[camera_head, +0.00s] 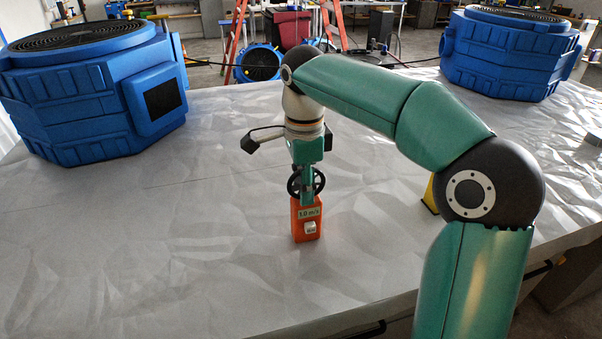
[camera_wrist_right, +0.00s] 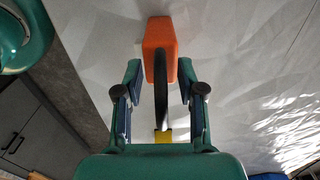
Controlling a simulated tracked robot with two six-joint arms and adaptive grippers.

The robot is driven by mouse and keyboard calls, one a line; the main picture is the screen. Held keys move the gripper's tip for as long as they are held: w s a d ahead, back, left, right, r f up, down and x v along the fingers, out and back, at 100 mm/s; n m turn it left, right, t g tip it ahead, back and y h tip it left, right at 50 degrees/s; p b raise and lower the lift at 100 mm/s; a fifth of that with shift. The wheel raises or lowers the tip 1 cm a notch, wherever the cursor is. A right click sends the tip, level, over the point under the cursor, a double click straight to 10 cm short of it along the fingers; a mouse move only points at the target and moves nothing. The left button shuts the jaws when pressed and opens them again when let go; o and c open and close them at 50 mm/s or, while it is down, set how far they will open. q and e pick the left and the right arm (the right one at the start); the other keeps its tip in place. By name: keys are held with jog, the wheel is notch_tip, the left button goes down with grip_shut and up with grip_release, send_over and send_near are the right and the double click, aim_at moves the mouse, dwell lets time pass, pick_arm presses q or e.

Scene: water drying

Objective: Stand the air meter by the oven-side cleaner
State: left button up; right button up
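The air meter is an orange block (camera_head: 307,228) with a "1.0 m/s" display and a black ring on top, upright on the grey sheet. My right gripper (camera_head: 304,180) points down over it. In the right wrist view, its fingers (camera_wrist_right: 161,88) are apart on either side of the black ring, with gaps showing, and the orange block (camera_wrist_right: 159,45) lies beyond them. Two blue cleaners stand on the sheet: one at the left (camera_head: 85,105) and one at the back right (camera_head: 510,55). I cannot tell which is oven-side. My left gripper is out of view.
The wrinkled grey sheet (camera_head: 130,240) covers the table and is bare around the meter and between the cleaners. A yellow thing (camera_head: 430,194) is partly hidden behind my right arm. A small grey object (camera_head: 591,140) lies at the right edge. A red ladder stands behind the table.

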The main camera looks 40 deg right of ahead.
notch_tip(320, 180, up, 12)
jog(key=p, duration=0.3)
dwell(0.6)
